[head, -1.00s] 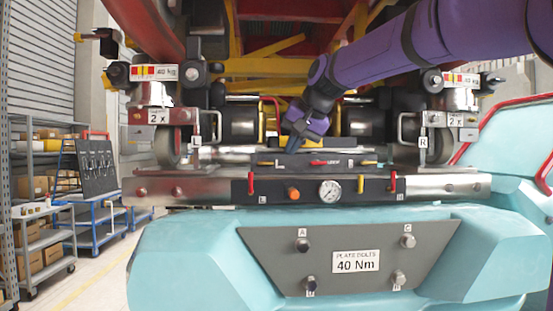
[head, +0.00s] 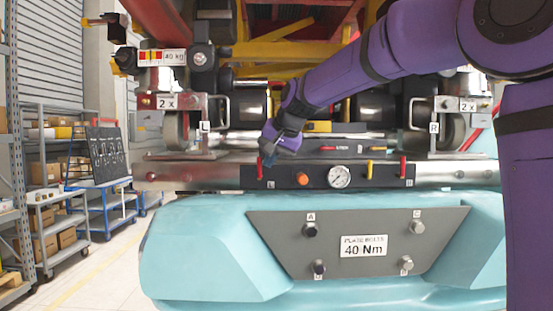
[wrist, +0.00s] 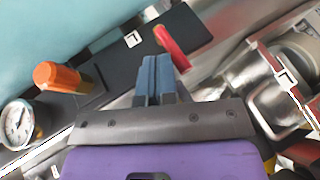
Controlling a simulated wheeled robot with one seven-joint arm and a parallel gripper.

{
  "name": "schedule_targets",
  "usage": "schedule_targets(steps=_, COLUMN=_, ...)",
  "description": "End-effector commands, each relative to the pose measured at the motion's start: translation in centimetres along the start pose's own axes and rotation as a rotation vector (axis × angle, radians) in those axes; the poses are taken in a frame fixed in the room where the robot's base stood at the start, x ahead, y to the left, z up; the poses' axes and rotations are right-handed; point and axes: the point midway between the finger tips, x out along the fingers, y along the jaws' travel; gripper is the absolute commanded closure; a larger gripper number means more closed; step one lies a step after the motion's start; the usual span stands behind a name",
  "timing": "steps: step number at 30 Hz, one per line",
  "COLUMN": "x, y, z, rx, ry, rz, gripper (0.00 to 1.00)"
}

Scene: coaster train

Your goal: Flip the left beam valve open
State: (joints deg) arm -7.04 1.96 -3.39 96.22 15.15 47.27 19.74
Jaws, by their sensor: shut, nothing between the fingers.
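The left beam valve is a red lever (head: 259,168) standing upright at the left end of the dark panel (head: 290,181), above an L label. It also shows in the wrist view as a red handle (wrist: 172,48). My gripper (head: 269,160) is close beside the lever, on its right in the head view. In the wrist view, its blue fingers (wrist: 155,68) are together with nothing between them. The red handle lies just past the fingertips, slightly to their right; whether they touch it cannot be told.
An orange knob (head: 303,179) and a pressure gauge (head: 340,177) are on the same panel, right of the lever. A yellow lever (head: 370,170) and another red lever (head: 403,166) stand farther right. A metal bracket (wrist: 282,92) is near the fingers in the wrist view.

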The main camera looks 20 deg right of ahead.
Motion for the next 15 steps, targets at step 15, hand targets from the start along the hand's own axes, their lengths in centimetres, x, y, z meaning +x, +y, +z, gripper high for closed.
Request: schedule_targets(steps=15, x=-0.02, y=-0.31, z=-0.01, rx=-0.02, ry=0.0, rz=0.032, gripper=1.0)
